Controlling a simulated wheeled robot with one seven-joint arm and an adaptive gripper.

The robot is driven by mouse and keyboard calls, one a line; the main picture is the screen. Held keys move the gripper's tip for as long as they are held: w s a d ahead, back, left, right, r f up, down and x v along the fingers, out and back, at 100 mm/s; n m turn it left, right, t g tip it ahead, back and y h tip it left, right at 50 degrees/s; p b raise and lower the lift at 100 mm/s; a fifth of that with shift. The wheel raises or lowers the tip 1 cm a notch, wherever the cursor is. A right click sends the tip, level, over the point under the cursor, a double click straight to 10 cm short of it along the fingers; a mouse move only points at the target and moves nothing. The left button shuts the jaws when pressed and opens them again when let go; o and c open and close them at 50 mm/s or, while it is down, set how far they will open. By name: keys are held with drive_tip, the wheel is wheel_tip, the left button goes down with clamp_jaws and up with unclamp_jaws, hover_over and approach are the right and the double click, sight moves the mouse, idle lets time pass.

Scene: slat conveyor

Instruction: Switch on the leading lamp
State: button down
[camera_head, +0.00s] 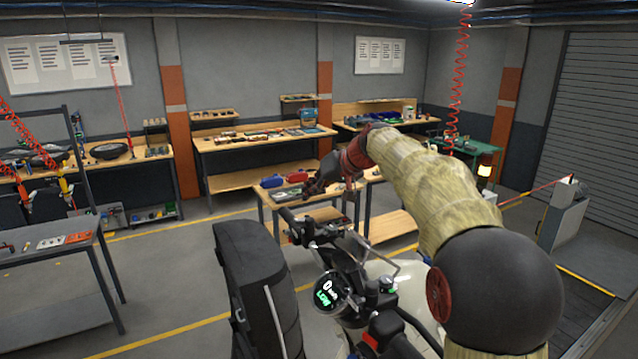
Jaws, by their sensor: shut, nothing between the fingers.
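Another handlebar end with a red part (385,331) shows at the lower right. The front lamp is hidden on the far side of the vehicle. My gripper (309,191) is dark, shut and empty. It hangs in the air above the left handlebar, apart from it in the picture.
A small table (268,197) with red and blue items stands behind the handlebar. Workbenches (250,143) line the back wall. A metal table (55,250) stands at the left. A grey cabinet (562,217) stands at the right.

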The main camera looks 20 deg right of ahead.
sight(301, 220)
drive_tip(key=f, duration=0.1)
drive_tip(key=w+a+f, duration=0.1)
drive_tip(key=f, duration=0.1)
drive_tip(key=shift+w+a+f+p, duration=0.3)
drive_tip(key=shift+a, duration=0.05)
drive_tip(key=shift+s+a+f, duration=0.2)
drive_tip(key=shift+a+f, duration=0.05)
drive_tip(key=shift+f, duration=0.3)
drive_tip(key=shift+w+f, duration=0.1)
drive_tip(key=shift+f, duration=0.25)
drive_tip(key=shift+a, duration=0.1)
